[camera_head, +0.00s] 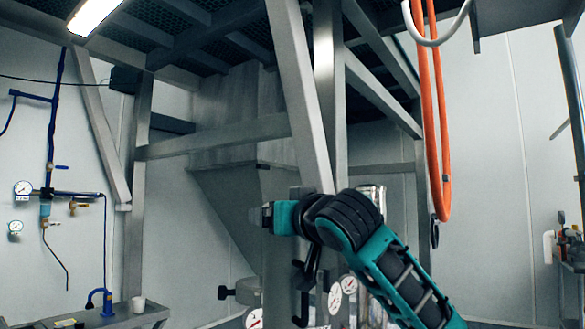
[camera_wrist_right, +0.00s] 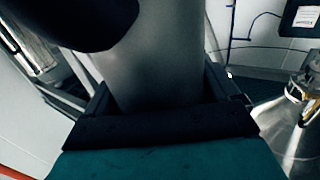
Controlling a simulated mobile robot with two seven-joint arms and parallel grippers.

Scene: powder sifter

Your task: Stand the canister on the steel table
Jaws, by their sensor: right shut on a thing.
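In the right wrist view the right gripper (camera_wrist_right: 160,90) is shut on a smooth grey cylinder, which I take for the canister (camera_wrist_right: 165,60). One dark finger lies on each side of it. Its ends are out of that view. I cannot surely pick the canister out in the head view. A grey metal table (camera_head: 140,314), perhaps the steel table, shows at the lower left. My left gripper is not in view.
A steel frame with a beam (camera_head: 300,100) and a grey hopper (camera_head: 235,200) stands close around my right arm. An orange hose (camera_head: 443,120) hangs at the right. A blue tap (camera_head: 104,300) and a white cup (camera_head: 137,304) are on the grey table.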

